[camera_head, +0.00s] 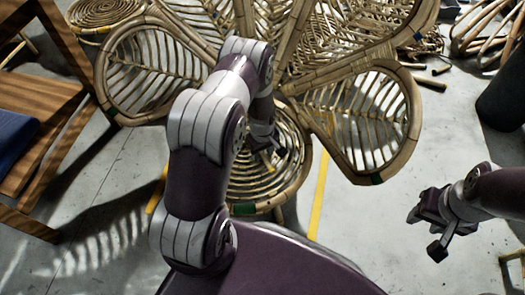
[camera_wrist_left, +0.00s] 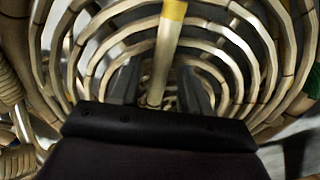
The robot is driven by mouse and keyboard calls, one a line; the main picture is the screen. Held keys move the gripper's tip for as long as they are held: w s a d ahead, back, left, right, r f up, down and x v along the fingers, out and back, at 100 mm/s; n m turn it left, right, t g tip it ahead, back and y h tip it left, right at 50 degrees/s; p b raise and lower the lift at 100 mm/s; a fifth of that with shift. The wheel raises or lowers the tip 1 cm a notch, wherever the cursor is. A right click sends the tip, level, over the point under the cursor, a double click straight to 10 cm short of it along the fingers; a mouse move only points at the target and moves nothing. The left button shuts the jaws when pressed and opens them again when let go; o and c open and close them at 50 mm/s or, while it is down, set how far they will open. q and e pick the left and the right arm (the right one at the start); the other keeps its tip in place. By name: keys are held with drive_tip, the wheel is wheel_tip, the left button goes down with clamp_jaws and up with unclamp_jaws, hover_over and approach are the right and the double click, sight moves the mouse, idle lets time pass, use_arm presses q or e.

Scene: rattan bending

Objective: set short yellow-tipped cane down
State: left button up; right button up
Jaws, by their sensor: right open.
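The short cane with a yellow band (camera_wrist_left: 163,55) runs up the middle of the left wrist view. It passes between my left gripper's two dark fingers (camera_wrist_left: 160,85), with a gap visible on each side. In the head view my left gripper (camera_head: 264,143) is low over the round rattan seat (camera_head: 245,193), partly hidden by my arm. A small yellowish piece of the cane (camera_head: 268,160) shows beside it. Whether the cane rests fully on the seat is hard to tell. My right gripper (camera_head: 428,228) is open and empty above the floor at the right.
Large petal-shaped rattan back panels (camera_head: 372,125) rise behind and around the seat. A wooden chair (camera_head: 50,110) with a blue cushion (camera_head: 14,138) stands at the left.

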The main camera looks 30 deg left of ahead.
use_arm(q)
wheel_tip(320, 180, up, 12)
drive_tip(key=p, duration=0.8)
wheel_tip(320, 180, up, 9)
drive_tip(key=m, duration=0.3)
hover_over(262, 154)
drive_tip(key=d, duration=0.2)
drive_tip(key=s+d+r+m+t, duration=0.1)
drive_tip(key=s+d+r+m, duration=0.25)
drive_tip(key=s+r, duration=0.35)
drive_tip(key=s+d+r+m, duration=0.2)
drive_tip(key=s+r+m, duration=0.3)
drive_tip(key=s+r, duration=0.15)
wheel_tip(262, 154, up, 45)
drive_tip(key=p, duration=4.4)
drive_tip(key=shift+w, duration=0.2)
drive_tip(key=shift+r, duration=0.1)
